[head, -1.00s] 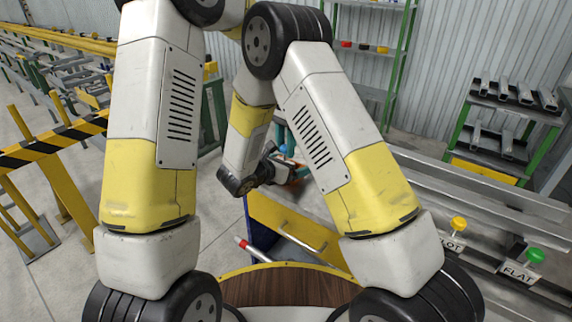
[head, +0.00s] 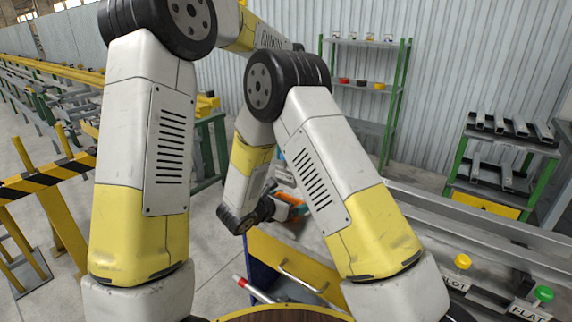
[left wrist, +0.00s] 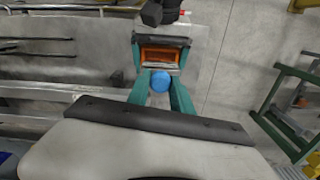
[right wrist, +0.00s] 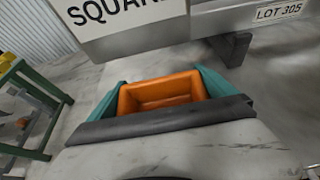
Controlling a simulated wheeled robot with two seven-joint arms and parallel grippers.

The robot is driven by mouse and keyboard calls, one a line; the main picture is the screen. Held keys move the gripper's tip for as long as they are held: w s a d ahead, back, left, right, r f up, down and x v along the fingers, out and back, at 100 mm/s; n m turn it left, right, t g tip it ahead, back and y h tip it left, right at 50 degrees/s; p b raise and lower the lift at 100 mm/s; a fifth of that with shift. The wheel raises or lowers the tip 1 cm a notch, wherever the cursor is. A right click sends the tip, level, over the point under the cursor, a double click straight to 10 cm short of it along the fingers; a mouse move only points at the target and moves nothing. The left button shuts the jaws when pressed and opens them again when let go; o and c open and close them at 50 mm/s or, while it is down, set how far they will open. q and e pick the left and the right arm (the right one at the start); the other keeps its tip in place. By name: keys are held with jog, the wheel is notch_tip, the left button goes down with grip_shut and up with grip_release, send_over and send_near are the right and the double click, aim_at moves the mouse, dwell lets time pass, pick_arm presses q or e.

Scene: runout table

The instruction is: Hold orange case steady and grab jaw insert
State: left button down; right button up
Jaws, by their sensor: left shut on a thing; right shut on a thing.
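The orange case (right wrist: 160,94) is an open box, held between the teal fingers of my right gripper (right wrist: 160,88); its visible inside looks empty. It also shows in the head view (head: 292,206) above the bench, partly behind an arm link, and in the left wrist view (left wrist: 160,55) with teal fingers on both sides. My left gripper (left wrist: 161,83) is shut on a rounded blue piece (left wrist: 160,81), which I take to be the jaw insert. It is held apart from the case, on the near side of it in the left wrist view. My arm links hide most of the left gripper in the head view.
A yellow-fronted bench (head: 285,265) stands below the grippers. Metal rails (head: 480,235) with labelled knobs run to the right. A green shelf (head: 365,85) and a rack of metal profiles (head: 500,150) stand behind. A SQUARE sign (right wrist: 130,15) is close to the right gripper.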

jog(key=o, duration=1.1)
